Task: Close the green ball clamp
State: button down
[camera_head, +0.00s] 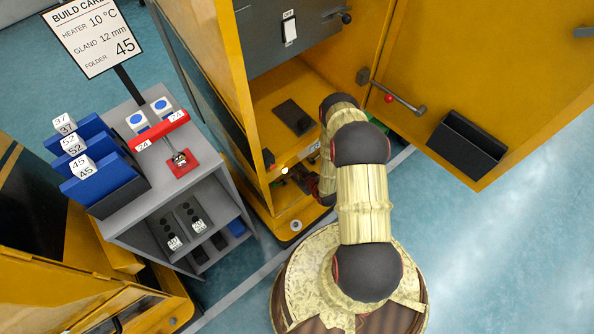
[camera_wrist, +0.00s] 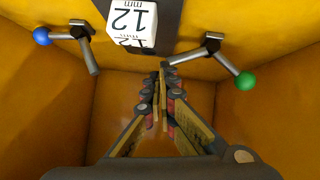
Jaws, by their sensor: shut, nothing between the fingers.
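The green ball clamp (camera_wrist: 244,81) is at the right of the wrist view. Its grey bar runs from the green ball up to a dark pivot (camera_wrist: 213,38), and a second grey bar slants left from there toward the white 12 mm block. My gripper (camera_wrist: 160,72) is shut and empty, pointing up the picture. Its fingertips are close to the left end of that second bar; I cannot tell if they touch. In the head view my arm reaches into the yellow cabinet's lower part and hides the clamp.
A blue ball clamp (camera_wrist: 42,36) is at the left of the wrist view. The white 12 mm block (camera_wrist: 132,22) sits between the clamps on a dark strip. Yellow walls enclose the gripper. The cabinet's open door (camera_head: 500,70) stands right of my arm, with a black bin (camera_head: 467,145).

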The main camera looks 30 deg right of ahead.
jog(key=shift+d+f+b, duration=0.4)
jog(key=shift+d+f, duration=0.05)
jog(key=shift+f, duration=0.1)
jog(key=shift+w+d, duration=0.1)
dwell(0.4)
